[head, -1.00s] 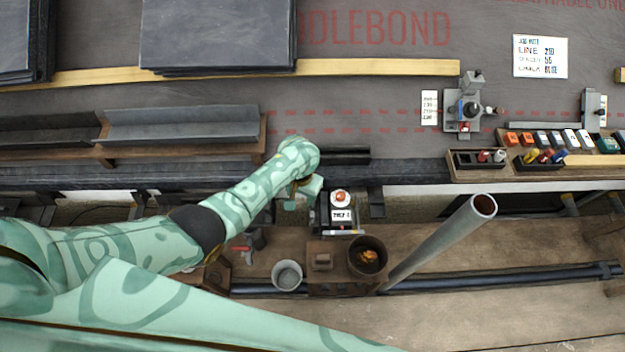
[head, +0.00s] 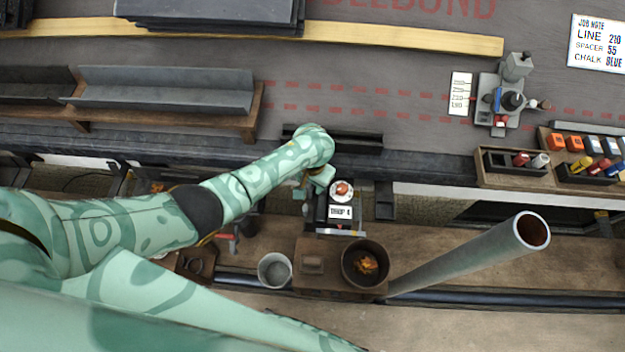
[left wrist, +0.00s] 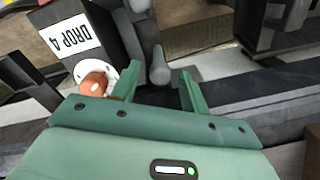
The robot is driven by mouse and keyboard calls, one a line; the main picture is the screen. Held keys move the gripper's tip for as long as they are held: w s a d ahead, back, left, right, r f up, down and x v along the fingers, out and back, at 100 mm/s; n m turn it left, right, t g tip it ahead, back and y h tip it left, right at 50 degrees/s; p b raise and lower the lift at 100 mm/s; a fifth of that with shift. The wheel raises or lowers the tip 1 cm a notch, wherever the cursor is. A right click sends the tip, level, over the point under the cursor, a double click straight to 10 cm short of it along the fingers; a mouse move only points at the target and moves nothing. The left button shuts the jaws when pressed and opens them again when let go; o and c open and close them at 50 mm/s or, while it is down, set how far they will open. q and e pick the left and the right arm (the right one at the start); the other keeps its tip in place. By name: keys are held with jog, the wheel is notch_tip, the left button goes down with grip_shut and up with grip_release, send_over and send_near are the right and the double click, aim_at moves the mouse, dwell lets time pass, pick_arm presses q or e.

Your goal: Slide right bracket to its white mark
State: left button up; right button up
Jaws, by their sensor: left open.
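My left gripper (head: 312,190) is open and empty at the dark eave edge, just left of a dark unit with a "DROP 4" label (head: 340,212) and an orange-topped white disc (head: 341,190). In the left wrist view the open fingers (left wrist: 159,75) point past this label (left wrist: 70,37) and disc (left wrist: 97,80). A dark bracket-like piece (head: 385,200) hangs right of the labelled unit, apart from my gripper; it seems to be the right bracket. A dark piece (left wrist: 25,85) at the wrist view's left edge may be the same one. I cannot make out its white mark. My right gripper is out of view.
A grey bucket (head: 274,270) and a dark pot (head: 365,264) stand below the eave. A slanted grey pipe (head: 470,256) rises at right. A tool tray (head: 515,166) and a grey device (head: 503,95) sit on the roof. A channel (head: 165,90) lies at left.

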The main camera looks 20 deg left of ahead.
pick_arm(q)
jog(key=shift+f, duration=0.15)
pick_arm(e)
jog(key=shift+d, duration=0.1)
pick_arm(q)
grip_shut()
jog(key=shift+a, duration=0.3)
jog(key=shift+s+a+p, duration=0.25)
jog(key=shift+a+p, duration=0.2)
jog(key=shift+a, duration=0.2)
jog(key=shift+s+a+p, duration=0.25)
jog(key=shift+a+p, duration=0.15)
jog(key=shift+a, duration=0.2)
grip_release()
jog(key=shift+f, duration=0.1)
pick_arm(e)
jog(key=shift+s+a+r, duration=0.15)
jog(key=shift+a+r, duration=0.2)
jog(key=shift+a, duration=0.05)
